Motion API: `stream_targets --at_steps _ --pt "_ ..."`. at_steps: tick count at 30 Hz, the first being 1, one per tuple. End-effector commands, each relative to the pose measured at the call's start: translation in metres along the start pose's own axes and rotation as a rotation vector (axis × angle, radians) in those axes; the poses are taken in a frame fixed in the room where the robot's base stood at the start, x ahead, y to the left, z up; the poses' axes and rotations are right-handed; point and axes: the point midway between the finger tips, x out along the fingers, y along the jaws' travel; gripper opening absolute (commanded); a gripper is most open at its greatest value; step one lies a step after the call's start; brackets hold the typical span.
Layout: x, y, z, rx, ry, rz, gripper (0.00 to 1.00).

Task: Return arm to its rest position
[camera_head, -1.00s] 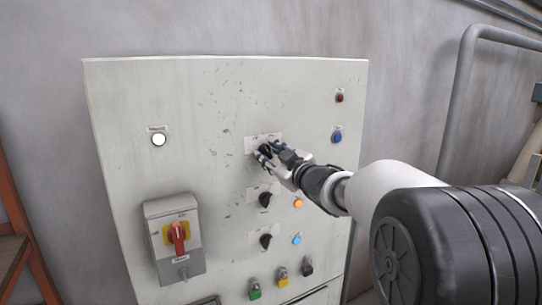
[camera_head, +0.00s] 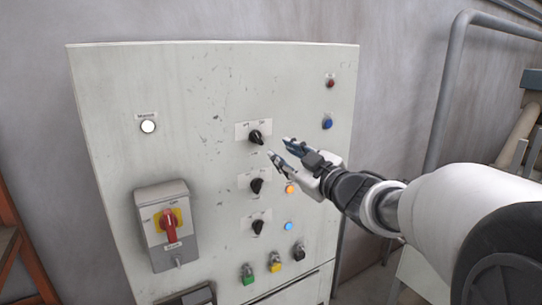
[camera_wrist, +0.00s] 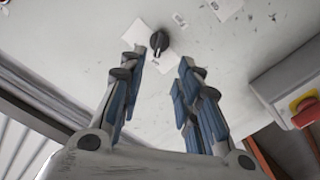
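My gripper (camera_head: 283,150) is in front of the grey control cabinet, right of the top black selector knob (camera_head: 256,137). Its two blue-padded fingers are apart with nothing between them. In the wrist view my gripper (camera_wrist: 152,82) also shows open, with the top knob (camera_wrist: 158,41) beyond the fingertips and apart from them. My arm reaches in from the right side of the head view.
The cabinet (camera_head: 210,90) carries two more black knobs (camera_head: 257,185) (camera_head: 258,227), lit orange (camera_head: 291,188) and blue (camera_head: 289,226) lamps, and a red-handled switch (camera_head: 169,226). A grey pipe (camera_head: 447,110) runs along the wall at right. An orange frame (camera_head: 22,250) stands at left.

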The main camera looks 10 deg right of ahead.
Motion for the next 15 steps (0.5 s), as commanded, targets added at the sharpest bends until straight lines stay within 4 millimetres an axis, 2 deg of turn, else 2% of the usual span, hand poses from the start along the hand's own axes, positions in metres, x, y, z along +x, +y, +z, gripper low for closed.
stream_targets --at_steps 10,13,15 --pt "-0.003 0.000 0.003 0.004 -0.020 0.017 0.31" --pt "-0.013 0.000 0.012 0.022 -0.092 0.074 0.31" --pt "-0.029 -0.002 0.025 0.052 -0.181 0.135 0.31"
